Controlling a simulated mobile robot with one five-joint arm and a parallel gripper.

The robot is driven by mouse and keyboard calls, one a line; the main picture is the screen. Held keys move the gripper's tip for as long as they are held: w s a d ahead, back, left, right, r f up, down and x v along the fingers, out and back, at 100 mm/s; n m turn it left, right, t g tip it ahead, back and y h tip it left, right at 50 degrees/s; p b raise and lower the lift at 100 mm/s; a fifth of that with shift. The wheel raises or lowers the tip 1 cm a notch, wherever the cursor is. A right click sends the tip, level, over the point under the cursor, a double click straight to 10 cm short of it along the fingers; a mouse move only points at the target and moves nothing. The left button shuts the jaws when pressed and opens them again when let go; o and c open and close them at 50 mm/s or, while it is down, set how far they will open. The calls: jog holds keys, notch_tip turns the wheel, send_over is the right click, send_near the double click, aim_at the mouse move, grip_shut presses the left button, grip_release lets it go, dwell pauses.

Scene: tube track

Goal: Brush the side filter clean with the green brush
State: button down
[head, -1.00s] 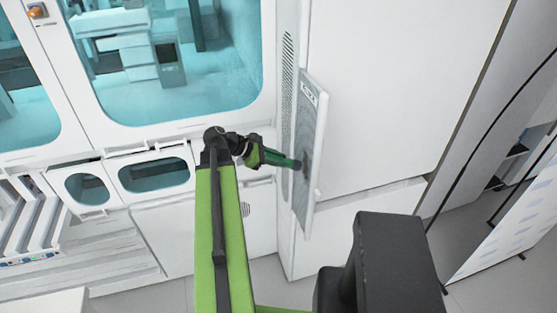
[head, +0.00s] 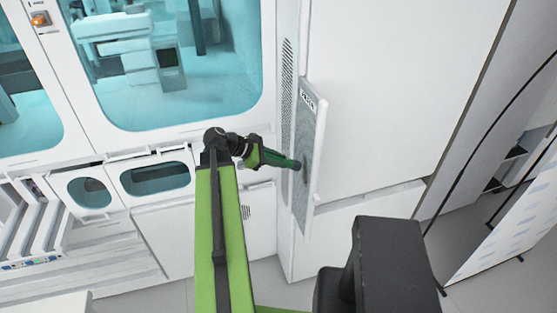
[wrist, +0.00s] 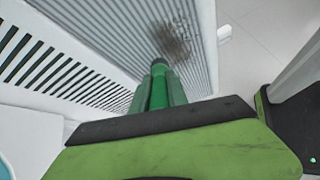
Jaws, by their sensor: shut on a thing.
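The side filter (head: 301,198) is a grey ribbed panel in a white frame on the side of the white cabinet. In the wrist view its ribbed face (wrist: 118,38) carries a dark smudge (wrist: 172,40). My gripper (head: 258,153) is shut on the green brush (head: 280,159), which points right at the filter. In the wrist view the brush (wrist: 158,92) points at the lower edge of the smudge. Its tip is at or very near the ribs; I cannot tell if it touches. The bristles are hidden or too small to make out.
A slotted vent (head: 287,85) lies beside the filter on the cabinet. A machine with teal windows (head: 185,100) stands to the left, with small oval-windowed hatches (head: 155,178) below. Open floor (head: 460,240) shows at the right.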

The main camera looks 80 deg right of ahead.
jog(key=shift+s+a+f+b, duration=0.25)
jog(key=shift+a+f+b, duration=0.25)
jog(key=shift+f+b, duration=0.3)
jog(key=shift+s+a+f+b, duration=0.2)
jog(key=shift+a+f+b, duration=0.25)
jog(key=shift+f+b, duration=0.35)
jog(key=shift+f, duration=0.1)
jog(key=shift+s+a+f+b, duration=0.25)
jog(key=shift+a+f+b, duration=0.25)
jog(key=shift+f+b, duration=0.3)
jog(key=shift+s+a+r+p, duration=0.1)
jog(key=shift+a+r+p, duration=0.2)
jog(key=shift+r+p, duration=0.6)
